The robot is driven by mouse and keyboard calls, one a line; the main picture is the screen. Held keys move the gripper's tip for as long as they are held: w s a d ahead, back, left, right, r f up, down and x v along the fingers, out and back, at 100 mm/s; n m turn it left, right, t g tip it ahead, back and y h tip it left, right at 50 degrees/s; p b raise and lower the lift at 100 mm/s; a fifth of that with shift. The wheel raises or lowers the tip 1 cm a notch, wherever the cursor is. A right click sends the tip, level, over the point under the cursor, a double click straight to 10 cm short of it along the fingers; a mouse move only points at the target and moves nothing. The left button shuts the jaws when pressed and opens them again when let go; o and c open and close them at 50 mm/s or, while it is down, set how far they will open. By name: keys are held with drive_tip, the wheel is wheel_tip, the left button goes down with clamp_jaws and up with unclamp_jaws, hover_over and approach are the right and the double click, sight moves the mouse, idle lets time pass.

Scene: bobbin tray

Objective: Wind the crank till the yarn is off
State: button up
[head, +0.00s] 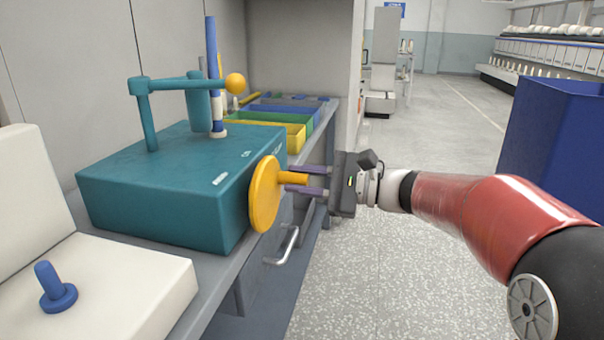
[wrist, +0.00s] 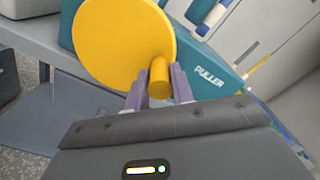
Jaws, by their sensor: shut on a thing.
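A teal puller box (head: 170,185) stands on the grey bench, with "PULLER" lettered on its side in the wrist view (wrist: 208,78). A yellow crank disc (head: 264,195) is on its right face, also in the wrist view (wrist: 120,40). The crank's yellow handle peg (head: 294,179) sticks out from the disc towards my gripper. My gripper (head: 306,181) is shut on this peg, with one purple finger on each side of it; the peg also shows in the wrist view (wrist: 159,78). On the box top stands a blue rod (head: 211,60) with a white lower part. Any yarn is too small to tell.
A teal arm with a yellow ball (head: 235,83) rises above the box. Behind it are a yellow tray (head: 290,135) and other coloured trays. A white block with a blue peg (head: 55,287) is at front left. A blue bin (head: 555,140) stands right; the floor between is clear.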

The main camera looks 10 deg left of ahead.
drive_tip(key=shift+f, duration=0.1)
idle(0.3)
drive_tip(key=o, duration=1)
drive_tip(key=shift+d, duration=0.15)
drive_tip(key=d, duration=0.7)
drive_tip(key=shift+s+d+b, duration=0.25)
drive_tip(key=shift+d+b, duration=0.05)
drive_tip(key=shift+b, duration=0.05)
